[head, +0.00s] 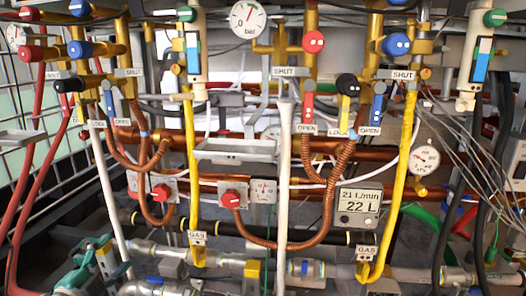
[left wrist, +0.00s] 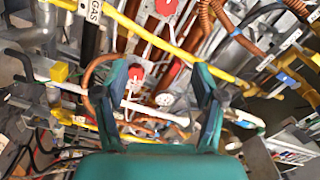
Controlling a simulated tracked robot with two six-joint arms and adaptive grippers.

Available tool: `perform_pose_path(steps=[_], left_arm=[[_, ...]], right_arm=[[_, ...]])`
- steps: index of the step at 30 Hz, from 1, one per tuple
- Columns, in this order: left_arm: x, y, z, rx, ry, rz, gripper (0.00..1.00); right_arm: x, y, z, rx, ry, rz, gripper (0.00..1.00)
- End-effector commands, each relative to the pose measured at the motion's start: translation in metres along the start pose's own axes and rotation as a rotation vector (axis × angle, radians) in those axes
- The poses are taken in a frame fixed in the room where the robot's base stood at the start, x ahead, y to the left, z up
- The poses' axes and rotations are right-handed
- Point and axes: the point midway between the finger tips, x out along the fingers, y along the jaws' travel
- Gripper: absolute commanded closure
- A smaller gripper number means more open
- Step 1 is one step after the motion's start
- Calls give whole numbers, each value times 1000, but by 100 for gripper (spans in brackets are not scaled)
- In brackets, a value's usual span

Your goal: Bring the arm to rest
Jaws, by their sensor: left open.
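My left gripper (head: 108,259) is teal and shows at the lower left of the head view, low in front of the pipework. In the left wrist view my left gripper (left wrist: 161,80) has its two fingers spread apart, with nothing held between them. Red knobs and pipes show beyond the gap; I cannot tell how far off they are. My right gripper is in neither view.
A dense wall of pipes surrounds the arm: yellow gas pipes (head: 193,150), a white pipe (head: 284,170) and copper coils (head: 338,180). Red knobs (head: 233,199), a flow display (head: 357,205) and a pressure gauge (head: 248,18) sit among them. Loose wires hang at right.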

Motion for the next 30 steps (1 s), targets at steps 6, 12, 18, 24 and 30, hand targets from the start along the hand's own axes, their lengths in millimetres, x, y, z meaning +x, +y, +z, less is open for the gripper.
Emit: perform_pose_path(steps=[6, 12, 18, 24, 30], left_arm=[[14, 45, -12, -42, 36, 79, 31], [22, 101, -21, -107, 46, 176, 31], [20, 180, -29, -227, 10, 329, 31], [-14, 303, -40, -489, -138, 596, 31], [-93, 418, -53, -824, -462, 883, 31]], right_arm=[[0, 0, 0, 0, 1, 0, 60], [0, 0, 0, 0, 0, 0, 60], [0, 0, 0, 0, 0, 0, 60], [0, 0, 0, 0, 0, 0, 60], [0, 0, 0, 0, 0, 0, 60]])
